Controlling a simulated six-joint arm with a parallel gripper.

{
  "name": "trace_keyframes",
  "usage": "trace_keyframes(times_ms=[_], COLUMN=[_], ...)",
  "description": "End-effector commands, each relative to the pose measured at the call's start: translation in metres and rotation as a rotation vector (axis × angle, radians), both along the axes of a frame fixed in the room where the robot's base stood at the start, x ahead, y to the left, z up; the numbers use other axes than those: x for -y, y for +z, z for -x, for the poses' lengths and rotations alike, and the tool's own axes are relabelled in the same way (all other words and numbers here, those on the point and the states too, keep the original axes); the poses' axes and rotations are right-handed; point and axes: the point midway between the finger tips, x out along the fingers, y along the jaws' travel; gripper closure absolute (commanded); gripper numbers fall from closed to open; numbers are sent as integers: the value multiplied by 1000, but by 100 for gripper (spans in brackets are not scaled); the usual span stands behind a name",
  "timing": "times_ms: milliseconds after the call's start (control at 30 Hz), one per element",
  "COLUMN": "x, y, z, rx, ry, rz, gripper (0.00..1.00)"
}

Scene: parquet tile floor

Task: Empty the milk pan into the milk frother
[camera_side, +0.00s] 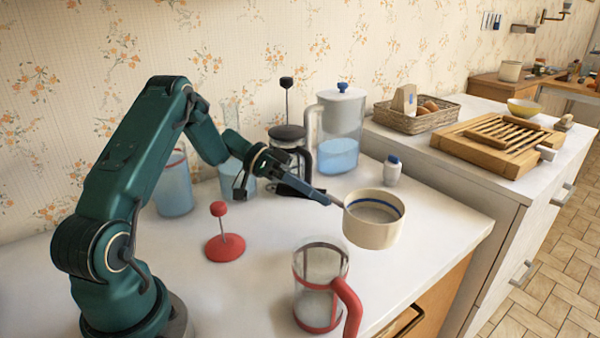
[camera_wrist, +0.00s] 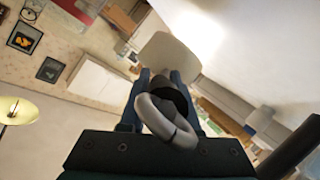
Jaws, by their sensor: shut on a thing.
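The milk pan (camera_side: 372,232) is a cream pot with a dark blue stripe inside its rim. My gripper (camera_side: 312,193) is shut on its handle, and the pan is about level, apparently raised above the counter. In the wrist view my gripper (camera_wrist: 160,88) closes around the grey looped handle (camera_wrist: 165,122), with the pale pan (camera_wrist: 168,52) beyond. What the pan holds is hard to make out. The milk frother, a clear glass jug with red base and red handle (camera_side: 349,303), stands open below and left of the pan. Its apparent red plunger lid (camera_side: 225,247) lies apart on the counter.
Behind my arm stand a black-lidded press (camera_side: 287,134), a large water jug (camera_side: 341,118) and glass vessels with blue liquid (camera_side: 174,190). A small white bottle (camera_side: 392,172) is behind the pan. The counter (camera_side: 445,222) is clear right of the pan.

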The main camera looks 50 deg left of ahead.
Motion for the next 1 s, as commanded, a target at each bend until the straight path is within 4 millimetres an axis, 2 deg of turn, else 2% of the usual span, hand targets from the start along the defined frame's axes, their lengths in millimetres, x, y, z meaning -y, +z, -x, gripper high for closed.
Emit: trace_keyframes(times_ms=[100,233,500,967,1000], x=[10,13,12,12,12], y=[-6,-11,-42,-48,-49], z=[-7,-9,-9,-9,-8], rx=[3,2,2,2,0], ry=[-1,1,1,1,1], rz=[3,4,3,2,-1], gripper=[100,100,100,100,65])
